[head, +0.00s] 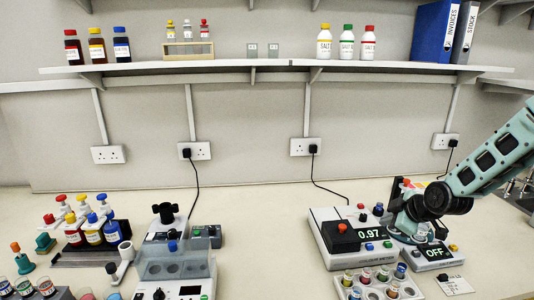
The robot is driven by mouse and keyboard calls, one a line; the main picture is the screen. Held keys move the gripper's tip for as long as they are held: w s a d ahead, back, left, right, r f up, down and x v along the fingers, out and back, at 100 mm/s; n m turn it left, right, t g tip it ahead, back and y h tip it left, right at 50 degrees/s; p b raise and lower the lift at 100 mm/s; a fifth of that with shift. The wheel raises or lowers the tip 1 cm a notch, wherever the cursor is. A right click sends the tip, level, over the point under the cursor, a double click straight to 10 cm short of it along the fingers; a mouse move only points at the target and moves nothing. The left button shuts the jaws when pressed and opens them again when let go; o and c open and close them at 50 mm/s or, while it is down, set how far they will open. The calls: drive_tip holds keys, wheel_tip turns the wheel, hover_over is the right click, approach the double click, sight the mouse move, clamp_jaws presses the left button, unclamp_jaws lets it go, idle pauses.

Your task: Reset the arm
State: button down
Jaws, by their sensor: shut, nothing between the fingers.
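My arm (497,160) reaches in from the right edge and bends at a dark wrist joint. My gripper (408,232) is low at the end of it, over the bench at the right. It is shut and empty; its fingertips are small and hard to make out.
A rack of small vials (379,285) stands in front of the 0.97 instrument. A clear-covered device (174,262) and capped bottles (93,232) stand at the left. A shelf (270,66) with bottles and binders runs above. The bench middle (265,245) is clear.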

drive_tip(key=s+a+r+m+g+b, duration=0.1)
drive_tip(key=s+a+r+g+b, duration=0.1)
drive_tip(key=s+a, duration=0.6)
drive_tip(key=s+a+r+g+b, duration=0.1)
drive_tip(key=s+a+g, duration=0.1)
drive_tip(key=s+a, duration=0.65)
drive_tip(key=s+a+r+m+g+h+b, duration=0.1)
drive_tip(key=s+a, duration=0.3)
drive_tip(key=s, duration=0.6)
drive_tip(key=s+a+r+m+g+b, duration=0.1)
drive_tip(key=s+a+g+b, duration=0.1)
drive_tip(key=s, duration=0.8)
drive_tip(key=shift+s+a+r+m+g+h, duration=0.4)
drive_tip(key=shift+a+g, duration=0.1)
drive_tip(key=shift+a, duration=0.7)
drive_tip(key=shift+w, duration=0.1)
